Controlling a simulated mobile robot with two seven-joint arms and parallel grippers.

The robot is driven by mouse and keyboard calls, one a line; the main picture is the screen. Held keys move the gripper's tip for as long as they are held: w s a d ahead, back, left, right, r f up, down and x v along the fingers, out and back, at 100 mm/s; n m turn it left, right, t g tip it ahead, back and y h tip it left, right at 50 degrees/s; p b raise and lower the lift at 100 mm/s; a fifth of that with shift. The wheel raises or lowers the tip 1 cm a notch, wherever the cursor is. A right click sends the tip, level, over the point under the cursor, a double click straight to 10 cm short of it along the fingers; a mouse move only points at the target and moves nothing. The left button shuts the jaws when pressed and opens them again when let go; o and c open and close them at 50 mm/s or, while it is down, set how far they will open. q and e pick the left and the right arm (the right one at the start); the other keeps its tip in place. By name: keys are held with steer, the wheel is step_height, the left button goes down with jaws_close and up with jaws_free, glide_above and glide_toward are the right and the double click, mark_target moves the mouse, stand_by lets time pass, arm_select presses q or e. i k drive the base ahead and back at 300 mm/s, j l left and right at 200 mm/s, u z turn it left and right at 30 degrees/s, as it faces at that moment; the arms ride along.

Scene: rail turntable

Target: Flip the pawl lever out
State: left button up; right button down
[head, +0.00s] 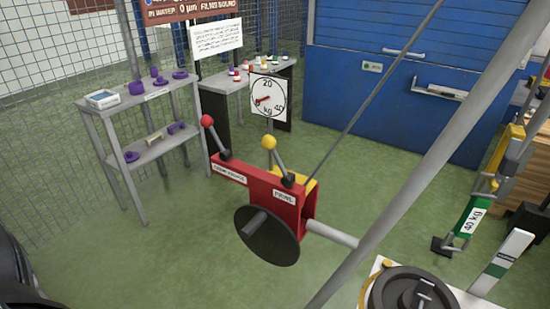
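A red winch housing (262,189) stands in the middle of the head view. A lever with a yellow ball knob (269,143) rises from its right part and leans up to the left. A small white label (283,195), seemingly reading "PAWL", sits below this lever's base. A second lever with a red ball knob (207,121) rises from the housing's left end, above a longer label (229,173) too small to read surely. Both levers stand free, with nothing touching their knobs. Neither of my grippers is in view.
A black disc (267,236) fronts the housing. A thick grey pole (430,155) and thin cable (375,90) cross diagonally. A kg dial (268,96) stands behind. Grey shelves (139,99) are left, blue shutter (400,90) behind, green-and-yellow device (475,212) right. Green floor lies open between.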

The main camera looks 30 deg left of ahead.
mark_target(269, 142)
steer(key=u, duration=1.45)
